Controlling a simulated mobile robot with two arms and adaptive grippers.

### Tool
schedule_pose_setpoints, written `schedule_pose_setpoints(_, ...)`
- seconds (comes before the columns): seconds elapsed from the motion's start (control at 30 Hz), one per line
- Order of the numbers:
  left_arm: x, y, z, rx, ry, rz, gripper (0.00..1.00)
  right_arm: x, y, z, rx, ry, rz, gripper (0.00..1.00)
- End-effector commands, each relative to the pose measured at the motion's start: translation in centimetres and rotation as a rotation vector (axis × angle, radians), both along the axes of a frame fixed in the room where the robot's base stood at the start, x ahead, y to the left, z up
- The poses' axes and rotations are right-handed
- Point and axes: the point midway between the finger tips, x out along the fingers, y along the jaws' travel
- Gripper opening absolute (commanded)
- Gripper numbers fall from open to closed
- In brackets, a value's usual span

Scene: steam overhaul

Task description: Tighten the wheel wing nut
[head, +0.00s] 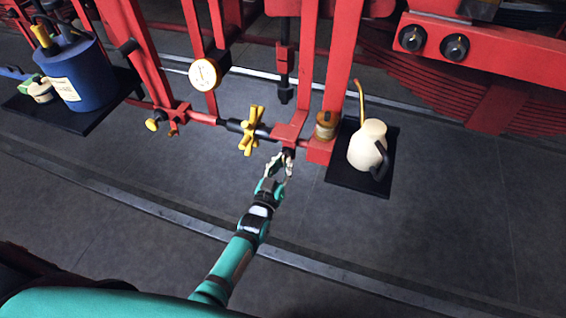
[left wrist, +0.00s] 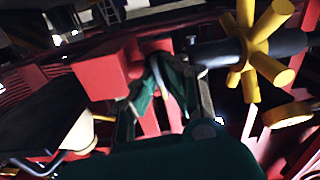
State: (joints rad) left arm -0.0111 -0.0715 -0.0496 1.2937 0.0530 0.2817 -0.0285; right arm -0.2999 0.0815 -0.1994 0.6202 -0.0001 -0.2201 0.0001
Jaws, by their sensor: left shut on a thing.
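A yellow wheel nut with several stubby arms (head: 250,130) sits on a dark horizontal shaft between red uprights. It also shows large at the upper right of the left wrist view (left wrist: 258,45). My left gripper (head: 284,162) is just right of and below it, apart from it. The fingers (left wrist: 172,75) are shut on a small dark fitting (head: 289,153) at the lower end of a red bracket. The fingers hide most of this fitting. A smaller yellow knob (head: 152,125) sits on the red clamp farther left. My right gripper is not in view.
A black shelf (head: 342,186) with a cream oil can (head: 366,148) stands close right. A round gauge (head: 204,74) hangs above left. A blue container (head: 78,75) stands on another black shelf (head: 92,124). Red frame bars surround the gripper; the floor below is clear.

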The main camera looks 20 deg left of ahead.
Motion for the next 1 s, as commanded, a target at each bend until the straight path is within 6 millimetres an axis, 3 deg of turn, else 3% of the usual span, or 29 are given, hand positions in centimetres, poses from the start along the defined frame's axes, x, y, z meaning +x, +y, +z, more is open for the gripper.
schedule_pose_setpoints(0.33, 0.15, 0.06, 0.22, 0.104, -0.009, 0.0, 0.0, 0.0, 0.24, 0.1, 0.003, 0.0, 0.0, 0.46)
schedule_pose_setpoints(0.77, 0.26, 0.06, 0.48, 0.113, -0.014, 0.001, 0.0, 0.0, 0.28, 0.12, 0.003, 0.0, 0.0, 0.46)
schedule_pose_setpoints(0.8, 0.27, 0.06, 0.49, 0.113, -0.015, 0.001, 0.1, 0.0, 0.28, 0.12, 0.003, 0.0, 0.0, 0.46)
schedule_pose_setpoints(0.97, 0.27, 0.06, 0.52, 0.112, -0.016, 0.001, 0.3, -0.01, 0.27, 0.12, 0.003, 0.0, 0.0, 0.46)
schedule_pose_setpoints(1.0, 0.26, 0.06, 0.5, 0.111, -0.015, 0.001, 0.31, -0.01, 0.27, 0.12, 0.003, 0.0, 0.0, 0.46)
